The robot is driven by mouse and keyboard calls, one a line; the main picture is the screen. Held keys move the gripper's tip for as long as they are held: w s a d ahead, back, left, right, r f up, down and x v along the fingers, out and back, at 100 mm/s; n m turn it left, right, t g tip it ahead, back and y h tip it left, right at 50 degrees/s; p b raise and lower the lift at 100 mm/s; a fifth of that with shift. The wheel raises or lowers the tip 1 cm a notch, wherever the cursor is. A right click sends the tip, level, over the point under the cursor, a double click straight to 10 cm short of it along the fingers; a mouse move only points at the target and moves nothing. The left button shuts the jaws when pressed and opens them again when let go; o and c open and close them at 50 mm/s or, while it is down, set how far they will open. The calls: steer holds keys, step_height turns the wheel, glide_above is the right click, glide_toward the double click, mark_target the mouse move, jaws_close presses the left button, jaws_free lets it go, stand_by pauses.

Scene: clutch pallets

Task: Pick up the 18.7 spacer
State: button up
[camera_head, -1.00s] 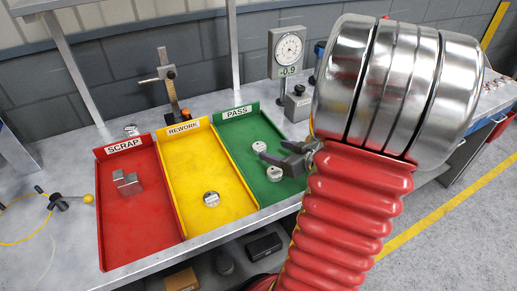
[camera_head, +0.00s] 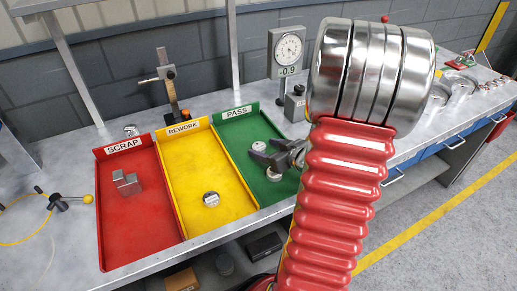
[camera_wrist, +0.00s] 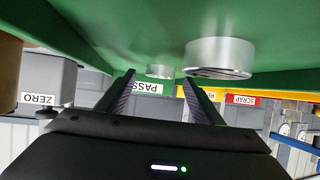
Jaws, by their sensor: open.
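Two round metal spacers lie in the green PASS tray (camera_head: 240,125). One spacer (camera_head: 259,146) is towards the middle of the tray. In the wrist view, which is upside down, one spacer (camera_wrist: 160,71) appears small and farther off, in line with the gap between my fingers (camera_wrist: 158,80). The nearer, larger spacer (camera_wrist: 219,57) is beyond the right finger. No size marking is readable, so I cannot tell which is 18.7. My gripper is open and empty, low over the tray.
A yellow REWORK tray (camera_head: 185,165) holds a metal disc (camera_head: 211,199). A red SCRAP tray (camera_head: 150,225) holds a metal block (camera_head: 127,183). A dial gauge (camera_head: 288,48) stands behind the green tray. My arm covers part of the bench to the right.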

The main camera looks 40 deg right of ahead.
steer(key=shift+x, duration=1.1)
steer(key=shift+s, duration=0.1)
steer(key=shift+c, duration=0.6)
steer(key=c, duration=1.2)
